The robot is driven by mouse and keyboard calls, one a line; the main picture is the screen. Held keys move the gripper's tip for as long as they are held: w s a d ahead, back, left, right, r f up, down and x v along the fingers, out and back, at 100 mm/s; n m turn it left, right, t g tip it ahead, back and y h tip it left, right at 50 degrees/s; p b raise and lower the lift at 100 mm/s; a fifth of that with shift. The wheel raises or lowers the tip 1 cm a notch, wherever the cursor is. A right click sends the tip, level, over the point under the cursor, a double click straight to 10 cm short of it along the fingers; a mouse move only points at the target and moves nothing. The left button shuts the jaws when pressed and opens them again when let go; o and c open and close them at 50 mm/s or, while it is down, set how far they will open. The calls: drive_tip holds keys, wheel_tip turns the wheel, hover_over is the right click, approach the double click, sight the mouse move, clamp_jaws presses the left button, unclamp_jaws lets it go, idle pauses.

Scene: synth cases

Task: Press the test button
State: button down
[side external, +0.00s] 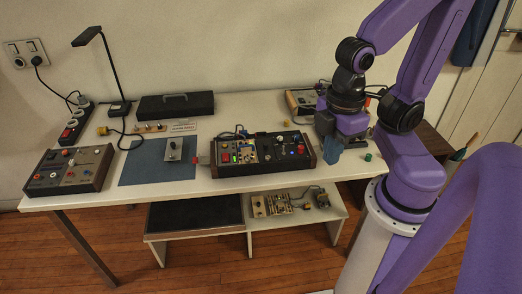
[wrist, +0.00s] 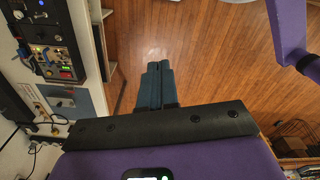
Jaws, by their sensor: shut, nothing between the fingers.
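A dark control box with wooden ends (side external: 262,172) stands at the middle front of the table. I cannot read which is the test button. In the wrist view the box (wrist: 45,50) is at the upper left, cut by the frame edge. My gripper (side external: 332,157) is right of the box, apart from it, near the table's front edge. Its blue fingers (wrist: 157,82) are shut and empty, with floor beyond them.
A second panel box (side external: 68,172) is at the table's left, beside a blue mat (side external: 145,172) bearing a small metal plate. A black case (side external: 176,106) and desk lamp (side external: 100,70) stand behind. A shelf (side external: 285,225) sits below.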

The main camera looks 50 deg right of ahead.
drive_tip(key=w+a+f+m+t+y, duration=0.1)
drive_tip(key=w+a, duration=0.2)
drive_tip(key=w, duration=0.3)
drive_tip(key=w+a+f+y, duration=0.1)
drive_tip(key=w+a+f, duration=0.1)
drive_tip(key=w, duration=0.4)
drive_tip(key=m+t+h, duration=0.3)
drive_tip(key=t, duration=0.5)
hover_over(225, 145)
wheel_tip(225, 145, down, 11)
drive_tip(key=shift+s, duration=0.4)
drive_tip(key=shift+a, duration=0.15)
drive_tip(key=shift+f, duration=0.2)
drive_tip(key=shift+f, duration=4.25)
drive_tip(key=shift+f, duration=0.1)
